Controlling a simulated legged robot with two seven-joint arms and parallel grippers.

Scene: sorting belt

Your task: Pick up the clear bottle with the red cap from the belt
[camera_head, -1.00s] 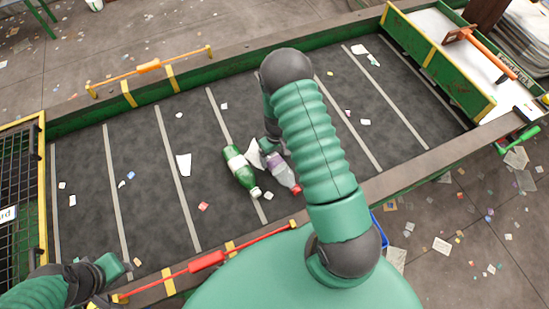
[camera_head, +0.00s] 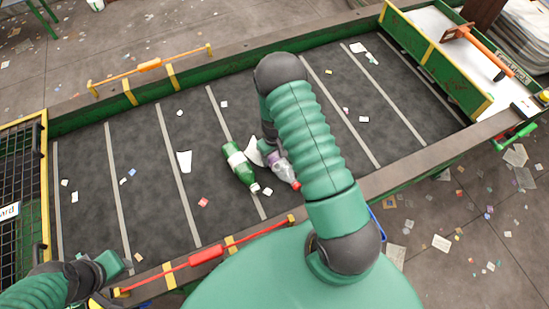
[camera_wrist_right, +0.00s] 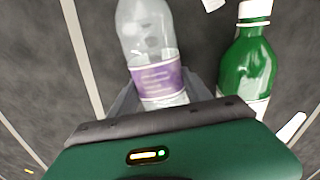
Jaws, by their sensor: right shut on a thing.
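The clear bottle (camera_head: 287,171) with a purple label and a red cap (camera_head: 296,185) lies on the belt, partly hidden by my right arm. In the right wrist view the clear bottle (camera_wrist_right: 147,40) shows its label between the fingers, and its cap is out of frame. My right gripper (camera_head: 268,153) is shut on this bottle around the label, low at the belt. My left gripper (camera_head: 113,265) is at the lower left, away from the bottle, and its jaws cannot be made out.
A green bottle (camera_head: 238,162) with a white label and pale cap lies close left of the clear bottle. Paper scraps (camera_head: 184,161) dot the belt. A red pull bar (camera_head: 206,254) runs along the near edge. The belt's left part is mostly clear.

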